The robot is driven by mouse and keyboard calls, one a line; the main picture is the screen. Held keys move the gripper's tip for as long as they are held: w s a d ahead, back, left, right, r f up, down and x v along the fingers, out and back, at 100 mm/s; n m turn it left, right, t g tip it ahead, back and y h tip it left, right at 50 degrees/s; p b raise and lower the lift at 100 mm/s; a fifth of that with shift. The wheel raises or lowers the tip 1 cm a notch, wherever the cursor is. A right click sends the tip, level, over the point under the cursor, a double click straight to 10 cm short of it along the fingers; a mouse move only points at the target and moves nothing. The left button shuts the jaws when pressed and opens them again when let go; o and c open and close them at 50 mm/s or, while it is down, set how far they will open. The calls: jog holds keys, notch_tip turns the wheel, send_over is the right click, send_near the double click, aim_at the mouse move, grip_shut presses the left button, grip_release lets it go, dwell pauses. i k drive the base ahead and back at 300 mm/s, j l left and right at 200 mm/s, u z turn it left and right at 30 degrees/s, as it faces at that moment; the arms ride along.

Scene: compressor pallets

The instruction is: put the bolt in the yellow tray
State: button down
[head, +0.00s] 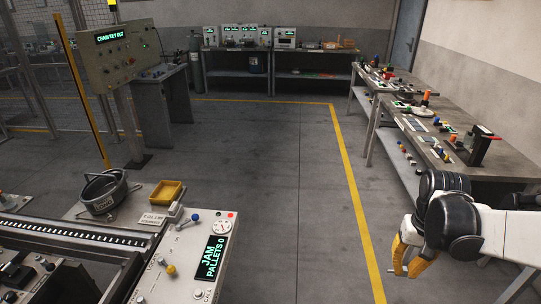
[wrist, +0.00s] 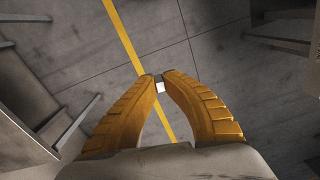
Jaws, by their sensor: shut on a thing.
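The yellow tray (head: 167,192) sits at the near left, on the light ledge beside the conveyor. It looks empty. My gripper (head: 404,266) is at the lower right, above the floor in front of the long workbench, far from the tray. In the wrist view its two orange fingers (wrist: 160,80) close together on a small metal piece, which I take to be the bolt (wrist: 160,87). Only its pale end shows between the fingertips; the rest is hidden by them.
A round dark pot (head: 103,194) stands left of the tray. A white label plate (head: 156,219) and a control panel (head: 190,260) with levers lie in front of it. The workbench (head: 450,150) on the right holds many small parts. The floor between is clear.

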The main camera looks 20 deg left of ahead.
aim_at(167, 197)
jog(key=i+u, duration=0.25)
jog(key=i, duration=0.35)
jog(key=i+u, duration=0.25)
jog(key=i, duration=0.35)
jog(key=i+l+u, duration=0.3)
jog(key=i, duration=0.3)
jog(key=i+u, duration=0.2)
jog(key=u, duration=0.25)
jog(key=i+u, duration=0.2)
jog(key=u, duration=0.25)
jog(key=i+l+u, duration=0.15)
jog(key=u, duration=0.25)
jog(key=i+l+u, duration=0.15)
jog(key=u, duration=0.3)
jog(key=i+l+u, duration=0.15)
jog(key=u, duration=0.3)
jog(key=i+l+u, duration=0.2)
jog(key=u, duration=0.25)
jog(key=i+l+u, duration=0.15)
jog(key=l+u, duration=0.25)
jog(key=j, duration=0.1)
